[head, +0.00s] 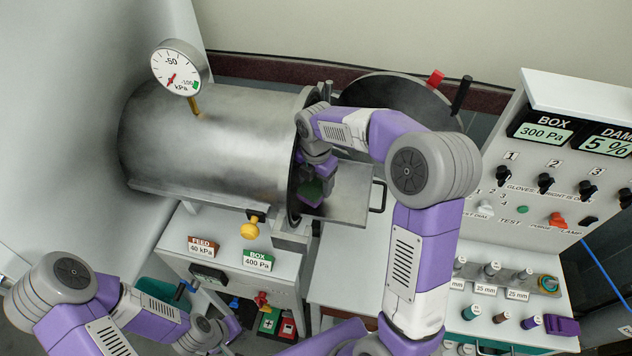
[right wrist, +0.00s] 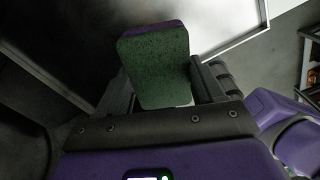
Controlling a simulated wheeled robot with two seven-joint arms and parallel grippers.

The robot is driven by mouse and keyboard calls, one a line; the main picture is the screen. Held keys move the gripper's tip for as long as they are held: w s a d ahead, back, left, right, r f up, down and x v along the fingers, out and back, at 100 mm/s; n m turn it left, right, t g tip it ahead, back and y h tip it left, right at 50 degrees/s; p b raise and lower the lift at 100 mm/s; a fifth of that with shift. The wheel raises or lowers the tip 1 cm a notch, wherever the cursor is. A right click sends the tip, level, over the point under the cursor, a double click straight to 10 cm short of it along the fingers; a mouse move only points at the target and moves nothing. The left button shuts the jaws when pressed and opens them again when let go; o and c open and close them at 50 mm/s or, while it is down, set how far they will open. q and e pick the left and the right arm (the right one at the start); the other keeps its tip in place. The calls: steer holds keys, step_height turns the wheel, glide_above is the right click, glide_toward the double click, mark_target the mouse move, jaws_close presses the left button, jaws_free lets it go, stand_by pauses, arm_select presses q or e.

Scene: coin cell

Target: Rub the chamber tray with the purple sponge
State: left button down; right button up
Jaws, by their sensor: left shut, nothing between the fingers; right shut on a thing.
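The chamber tray (head: 352,186) is a flat metal tray sticking out of the open mouth of a steel cylindrical chamber (head: 215,140), with a dark handle (head: 377,197) at its outer end. My right gripper (head: 314,180) is at the chamber mouth, over the inner part of the tray, shut on the sponge. The sponge is purple with a green face; it shows dark and partly hidden in the head view (head: 311,194) and clearly in the right wrist view (right wrist: 155,70). Whether it touches the tray I cannot tell. My left gripper (head: 228,328) is low at the left, shut and empty, partly hidden.
The round chamber door (head: 398,96) stands open behind my right arm. A pressure gauge (head: 178,70) tops the chamber. A control panel (head: 545,170) with knobs stands at right, with several small cylinders and a purple block (head: 562,326) below. A yellow knob (head: 250,230) sits under the chamber.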

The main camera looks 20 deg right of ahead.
steer(key=shift+w+d+r, duration=0.1)
steer(key=shift+r, duration=0.45)
step_height(320, 180, up, 3)
steer(key=p, duration=0.3)
stand_by(0.4)
